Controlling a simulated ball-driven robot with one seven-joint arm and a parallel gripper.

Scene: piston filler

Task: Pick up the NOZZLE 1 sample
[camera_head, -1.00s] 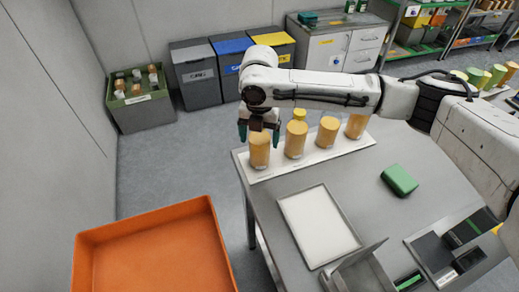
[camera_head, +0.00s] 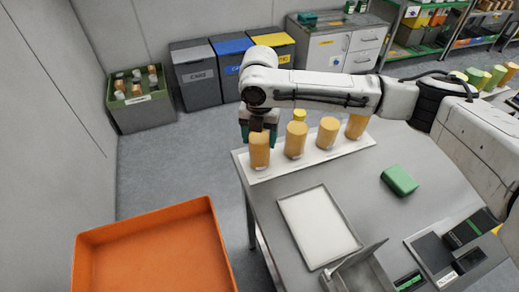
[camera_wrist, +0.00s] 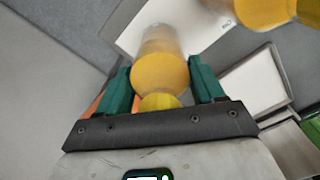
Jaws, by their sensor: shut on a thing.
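A row of amber-filled sample jars stands on a white strip (camera_head: 318,158) along the table's far edge. The leftmost jar (camera_head: 259,153) is in my gripper (camera_head: 259,137), whose green fingers sit on either side of its upper part. In the wrist view this jar (camera_wrist: 160,60) and its yellow cap (camera_wrist: 160,102) lie between the two fingers (camera_wrist: 160,76). My gripper is shut on it. The jar appears upright and at the strip. My gripper hides its top in the head view. The lettering is too small to tell which jar is NOZZLE 1.
The second jar (camera_head: 296,140) stands close to the right, with more jars beyond. A white-topped tray (camera_head: 318,226), a green block (camera_head: 399,180) and dark devices lie on the table. An orange bin (camera_head: 150,255) is at front left. Bins and a green crate (camera_head: 140,112) stand behind.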

